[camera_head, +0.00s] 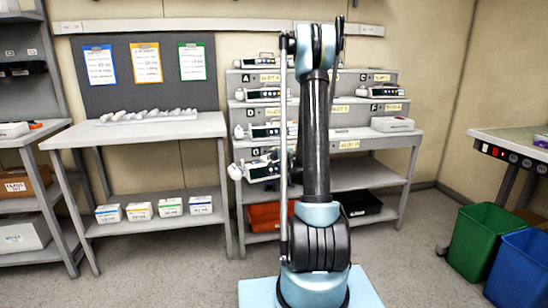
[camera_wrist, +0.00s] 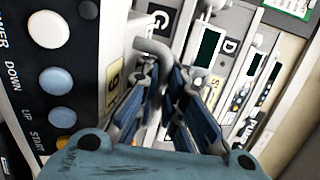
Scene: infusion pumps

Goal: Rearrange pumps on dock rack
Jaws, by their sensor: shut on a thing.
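A dock rack (camera_head: 360,143) with lettered labels stands behind my arm. My gripper (camera_wrist: 160,70) has its blue-grey fingers closed around a bent grey handle (camera_wrist: 152,47). The handle seems to belong to the large pump (camera_wrist: 52,80) with POWER, DOWN, UP and START buttons at the left. In the head view a pump (camera_head: 262,169) hangs at the rack's lower left, tilted; my arm partly hides it.
A white device (camera_head: 392,124) lies on the rack's right worktop. A red bin (camera_head: 268,216) and a black bin (camera_head: 360,203) sit below. A side table (camera_head: 150,130) stands left; green (camera_head: 478,240) and blue (camera_head: 520,265) bins stand right.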

